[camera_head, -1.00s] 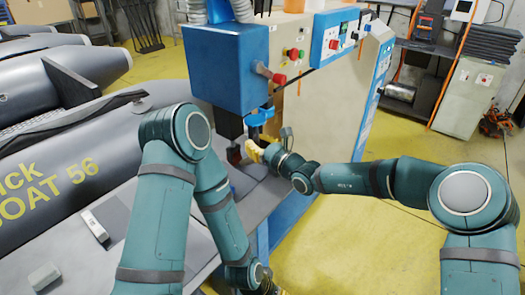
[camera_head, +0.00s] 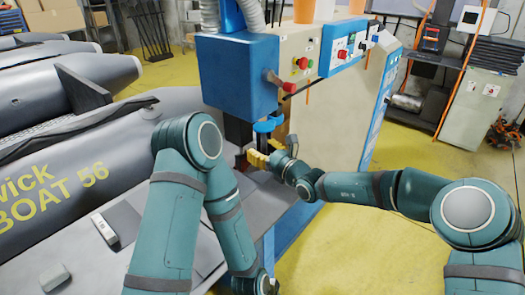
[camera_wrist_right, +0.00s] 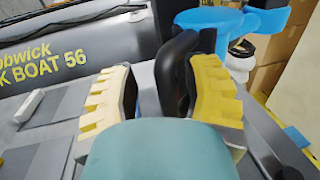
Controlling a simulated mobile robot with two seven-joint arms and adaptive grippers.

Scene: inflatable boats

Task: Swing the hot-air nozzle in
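The welding machine has a blue box-shaped head (camera_head: 238,75) over the grey boat material. Under the head hang a dark post (camera_head: 237,130) and a blue bracket (camera_head: 268,125); I cannot tell the nozzle apart from them in the head view. My right gripper (camera_head: 257,158), with yellow fingers, is beside these parts. In the right wrist view the gripper (camera_wrist_right: 160,95) is open, with a black curved bar (camera_wrist_right: 178,72) between the fingers, close to the right finger. I cannot tell whether they touch. The blue bracket (camera_wrist_right: 215,20) is just beyond. My left gripper is out of view.
Grey inflatable boats (camera_head: 60,130) fill the left side. A small light block (camera_head: 105,228) lies on the grey material. Yellow floor is open at right.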

